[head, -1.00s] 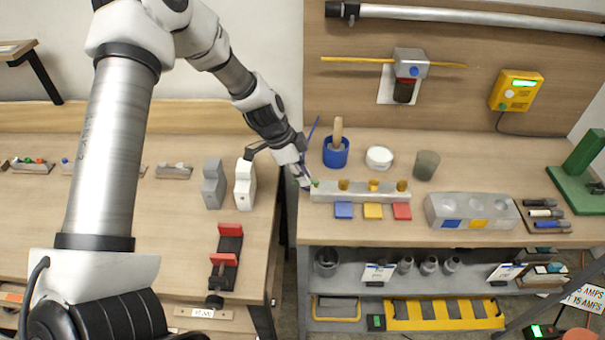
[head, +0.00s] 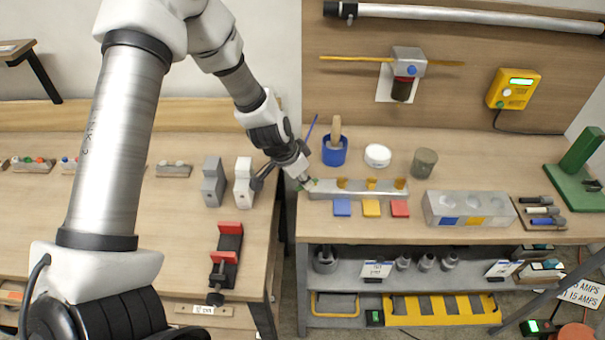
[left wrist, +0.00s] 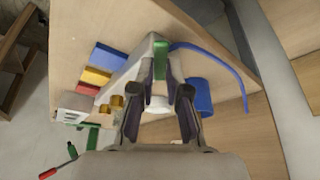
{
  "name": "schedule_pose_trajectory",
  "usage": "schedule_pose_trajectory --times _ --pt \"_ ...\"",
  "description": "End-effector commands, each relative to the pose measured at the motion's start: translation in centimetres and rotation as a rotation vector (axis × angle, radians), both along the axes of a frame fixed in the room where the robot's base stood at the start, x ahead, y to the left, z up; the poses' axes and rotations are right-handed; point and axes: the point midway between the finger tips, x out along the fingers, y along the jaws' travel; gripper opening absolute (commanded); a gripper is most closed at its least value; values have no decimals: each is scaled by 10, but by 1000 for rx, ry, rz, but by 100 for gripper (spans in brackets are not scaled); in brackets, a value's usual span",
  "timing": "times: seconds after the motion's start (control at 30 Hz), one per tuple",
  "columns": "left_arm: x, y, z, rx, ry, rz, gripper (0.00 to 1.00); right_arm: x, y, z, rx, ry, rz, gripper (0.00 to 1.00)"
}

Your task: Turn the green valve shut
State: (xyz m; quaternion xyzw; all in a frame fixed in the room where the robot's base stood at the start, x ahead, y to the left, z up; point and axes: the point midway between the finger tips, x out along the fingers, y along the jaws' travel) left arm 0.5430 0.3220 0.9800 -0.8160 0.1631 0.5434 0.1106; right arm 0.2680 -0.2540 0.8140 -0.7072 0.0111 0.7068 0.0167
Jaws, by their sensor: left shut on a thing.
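The green valve (head: 314,182) is at the left end of a grey metal bar (head: 356,192) on the right-hand bench. The handle's exact angle is hard to tell. My right gripper is not in view.
Blue (head: 342,208), yellow (head: 371,208) and red (head: 400,208) plates lie before the bar. A blue cup (head: 335,156) stands behind it, and a thin blue hose (left wrist: 222,58) curves close to the gripper. A grey block with round hollows (head: 430,209) is to the right.

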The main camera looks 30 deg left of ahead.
Motion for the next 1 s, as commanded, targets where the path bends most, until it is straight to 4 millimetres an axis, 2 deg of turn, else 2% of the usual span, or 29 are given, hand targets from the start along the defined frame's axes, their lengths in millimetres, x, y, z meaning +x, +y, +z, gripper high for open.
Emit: schedule_pose_trajectory --times 0.47,1.0 --pt "-7 -17 0 1 12 442 0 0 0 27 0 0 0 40" --pt "-3 -31 0 0 12 866 0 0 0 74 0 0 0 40"
